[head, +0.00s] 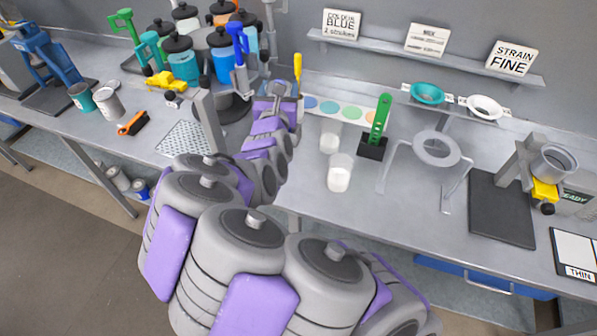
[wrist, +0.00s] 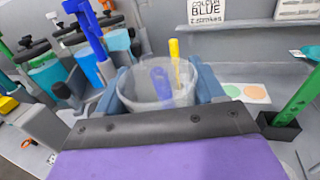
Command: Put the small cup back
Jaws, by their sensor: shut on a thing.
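My gripper (head: 278,92) is at the end of my purple and grey arm, over the back of the bench, left of the colour-dot strip. In the wrist view my gripper (wrist: 160,95) has its blue-grey fingers on both sides of a clear small cup (wrist: 150,92), which looks upright. A blue and a yellow shape show at the cup; I cannot tell if they are inside or behind it. The held cup is not clear in the head view. Two other clear cups stand on the bench, one at the back (head: 330,140) and one with white contents in front (head: 339,174).
A green tool in a black block (head: 374,142), a ring stand (head: 437,150) and a dark mat (head: 500,210) are at the right. Signs stand on a wall shelf (head: 430,60).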

